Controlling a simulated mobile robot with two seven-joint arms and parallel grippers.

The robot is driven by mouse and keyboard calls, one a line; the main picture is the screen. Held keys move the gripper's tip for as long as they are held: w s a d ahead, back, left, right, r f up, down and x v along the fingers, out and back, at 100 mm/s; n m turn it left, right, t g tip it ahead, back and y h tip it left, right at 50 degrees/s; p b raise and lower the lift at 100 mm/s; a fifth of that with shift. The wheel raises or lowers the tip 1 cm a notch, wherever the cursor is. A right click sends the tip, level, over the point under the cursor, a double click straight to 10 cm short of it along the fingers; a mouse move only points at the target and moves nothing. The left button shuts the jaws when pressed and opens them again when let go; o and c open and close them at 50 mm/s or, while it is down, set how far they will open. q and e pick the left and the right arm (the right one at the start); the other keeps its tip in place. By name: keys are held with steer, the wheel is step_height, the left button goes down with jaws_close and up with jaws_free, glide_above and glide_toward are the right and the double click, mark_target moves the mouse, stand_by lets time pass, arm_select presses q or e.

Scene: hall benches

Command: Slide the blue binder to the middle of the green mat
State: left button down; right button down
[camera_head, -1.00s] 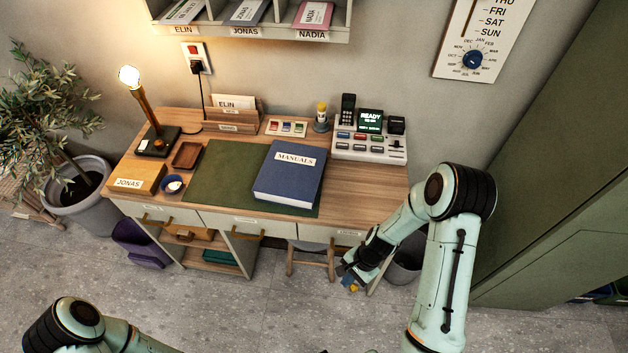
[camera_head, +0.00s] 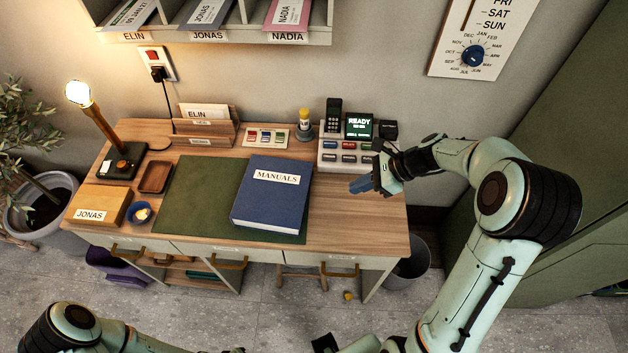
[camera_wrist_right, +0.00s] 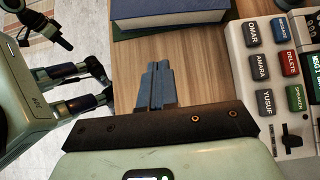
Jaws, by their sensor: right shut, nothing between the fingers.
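The blue binder (camera_head: 272,196), labelled MANUALS, lies flat on the right part of the green mat (camera_head: 192,195). Bare mat shows mostly to its left, with a strip along its front. My right gripper (camera_head: 362,185) is above the desk to the right of the binder, apart from it, with its blue fingers shut and empty. In the right wrist view the shut fingers (camera_wrist_right: 157,88) point toward the binder's edge (camera_wrist_right: 170,15), with bare wood between.
The button console (camera_head: 345,150) stands behind my right gripper. A bulb lamp (camera_head: 92,120), brown tray (camera_head: 155,177), blue bowl (camera_head: 139,214) and JONAS box (camera_head: 97,205) are left of the mat. A letter holder (camera_head: 205,130) stands behind it. Wood right of the binder is clear.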

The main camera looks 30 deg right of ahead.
mark_target(265, 199)
steer(key=x, duration=1)
steer(key=shift+s+a+f+b, duration=0.15)
steer(key=shift+a+b, duration=0.05)
steer(key=shift+b, duration=0.15)
steer(key=shift+w+a+r, duration=0.1)
steer(key=shift+w+a, duration=0.2)
steer(key=shift+a, duration=0.2)
steer(key=shift+w+a+r, duration=0.1)
steer(key=shift+w+a, duration=0.2)
steer(key=shift+a, duration=0.2)
steer(key=shift+w+a, duration=0.4)
steer(key=shift+a, duration=0.1)
arm_select(q)
steer(key=shift+s+f, duration=0.1)
steer(key=shift+s, duration=0.15)
